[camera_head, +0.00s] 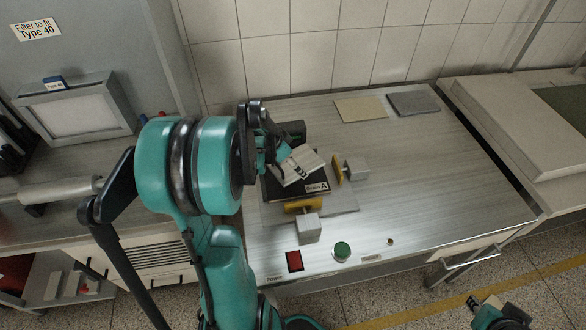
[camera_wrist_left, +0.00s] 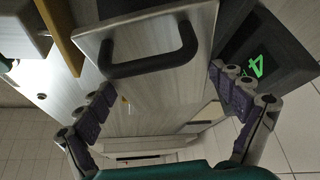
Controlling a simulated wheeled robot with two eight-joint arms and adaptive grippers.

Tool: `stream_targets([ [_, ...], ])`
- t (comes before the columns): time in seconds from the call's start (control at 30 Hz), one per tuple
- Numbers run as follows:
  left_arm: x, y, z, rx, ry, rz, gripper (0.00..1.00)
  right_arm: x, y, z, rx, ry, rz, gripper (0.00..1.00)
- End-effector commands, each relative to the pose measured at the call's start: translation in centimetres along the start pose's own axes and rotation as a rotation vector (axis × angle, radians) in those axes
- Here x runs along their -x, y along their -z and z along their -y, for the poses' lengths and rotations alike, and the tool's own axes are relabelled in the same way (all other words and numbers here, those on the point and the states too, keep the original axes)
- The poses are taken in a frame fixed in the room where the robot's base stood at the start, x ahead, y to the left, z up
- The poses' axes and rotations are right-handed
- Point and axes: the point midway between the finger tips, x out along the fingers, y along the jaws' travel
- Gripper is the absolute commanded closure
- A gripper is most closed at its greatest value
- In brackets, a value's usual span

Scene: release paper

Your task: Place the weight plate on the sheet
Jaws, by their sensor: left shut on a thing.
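The weight plate (camera_head: 300,166) is a pale metal slab with a black handle. My left gripper is shut on it, over the black platform labelled A (camera_head: 283,190). In the left wrist view, the plate (camera_wrist_left: 150,85) and its handle show between my left gripper's fingers (camera_wrist_left: 165,100). The arm hides part of this area in the head view. Whether the plate touches the platform is unclear. A beige sheet (camera_head: 360,109) and a grey sheet (camera_head: 413,103) lie at the back of the bench. My right gripper (camera_head: 482,304) is at the bottom right, away from the bench.
Metal blocks with yellow pads stand at the platform's front (camera_head: 309,229) and right (camera_head: 356,169). A dark box with a green digit (camera_wrist_left: 258,66) is close by. A red switch (camera_head: 294,261) and green button (camera_head: 342,252) line the front edge. The bench's right side is clear.

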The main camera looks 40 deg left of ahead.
Motion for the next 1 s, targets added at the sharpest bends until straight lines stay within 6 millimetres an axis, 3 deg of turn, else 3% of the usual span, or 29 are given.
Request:
stream_targets([
  [0.17, -2.3, -1.1, 0.0, 0.000, 0.000, -0.001, 0.66, -1.0, -0.7, 0.0, 0.000, 0.000, 0.000, 0.74],
  [0.67, -2.9, -1.5, 0.0, 0.000, 0.000, -0.001, 0.66, -1.4, -1.0, 0.0, 0.000, 0.000, 0.000, 0.74],
  [0.7, -2.9, -1.5, 0.0, 0.000, 0.000, 0.000, 0.01, -1.4, -1.0, 0.0, 0.000, 0.000, 0.000, 0.74],
  [1.0, -2.8, -1.4, 0.0, 0.000, 0.000, 0.000, 0.00, -1.3, -1.0, 0.0, 0.000, 0.000, 0.000, 0.74],
])
